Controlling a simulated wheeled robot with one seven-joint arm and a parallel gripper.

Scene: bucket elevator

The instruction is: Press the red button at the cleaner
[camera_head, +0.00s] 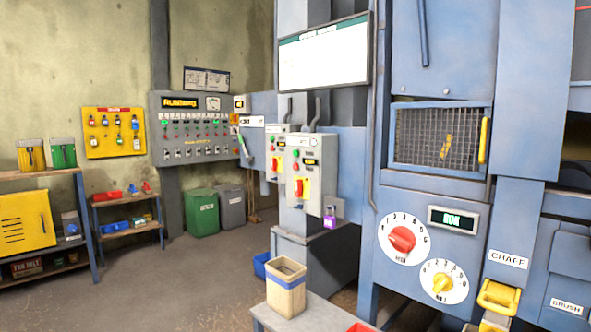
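The cleaner (431,180) looks to be the large blue machine filling the right side, though no sign naming it is readable. A lit green display (452,219) on its front seems to read RUN. Below it are a dial with a red knob (402,239) and a dial with a yellow knob (441,284). A grey control box (310,172) on the post to its left has small green and red buttons (295,166) and a red-and-yellow switch (299,188). A similar box (274,153) stands partly hidden behind it. My gripper is not in view.
A purple padlock (330,217) hangs by the control box. A beige bin (286,287) stands on a low grey bench (297,318) in front. A larger grey panel (188,128) is on the back wall. Open floor (185,285) lies at the left centre, with shelves at far left.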

